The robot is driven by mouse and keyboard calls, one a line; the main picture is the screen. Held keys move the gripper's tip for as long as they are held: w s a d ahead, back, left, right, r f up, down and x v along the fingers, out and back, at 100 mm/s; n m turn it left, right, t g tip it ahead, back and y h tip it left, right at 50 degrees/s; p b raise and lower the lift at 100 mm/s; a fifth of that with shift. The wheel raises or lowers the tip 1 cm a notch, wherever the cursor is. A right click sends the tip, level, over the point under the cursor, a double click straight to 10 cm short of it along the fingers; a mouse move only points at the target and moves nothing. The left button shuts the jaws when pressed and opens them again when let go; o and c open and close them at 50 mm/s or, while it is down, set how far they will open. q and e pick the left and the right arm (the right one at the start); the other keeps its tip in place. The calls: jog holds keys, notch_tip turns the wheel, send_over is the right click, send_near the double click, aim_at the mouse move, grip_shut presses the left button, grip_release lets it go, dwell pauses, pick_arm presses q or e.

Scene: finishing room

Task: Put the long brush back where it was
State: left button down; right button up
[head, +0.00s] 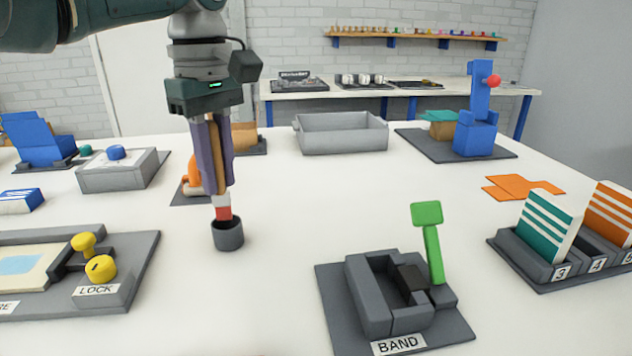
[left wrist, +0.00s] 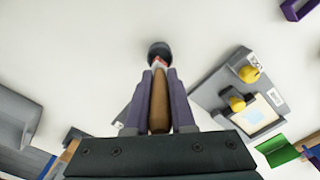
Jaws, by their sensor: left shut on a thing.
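My left gripper (head: 213,155) is shut on the long brush, its purple fingers on either side of the brown handle (head: 216,130). The brush points down, nearly upright, with a white and red band (head: 223,212) below the fingers. Its lower end is hidden in a small dark grey cup (head: 228,236) on the white table. The left wrist view also shows the brown handle (left wrist: 159,105) between the fingers, and the dark cup (left wrist: 159,50) at its far end. I cannot tell whether the brush touches the cup's bottom. My right gripper is not in view.
A grey BAND fixture (head: 385,310) with a green lever stands front right. A LOCK fixture (head: 135,275) with yellow knobs is front left. An orange object (head: 190,180) is just behind the brush. A grey bin (head: 340,135) stands at the back. The table between is clear.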

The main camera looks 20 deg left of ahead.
aim_at(221, 193)
pick_arm(q)
jog(key=shift+f+b, duration=0.45)
jog(key=shift+f, duration=1.4)
jog(key=shift+f, duration=0.1)
jog(key=c, duration=0.8)
grip_release()
jog(key=shift+o, duration=0.2)
jog(key=shift+r, duration=0.45)
notch_tip(221, 193, up, 11)
jog(key=shift+r+p, duration=0.2)
jog(key=shift+p, duration=0.75)
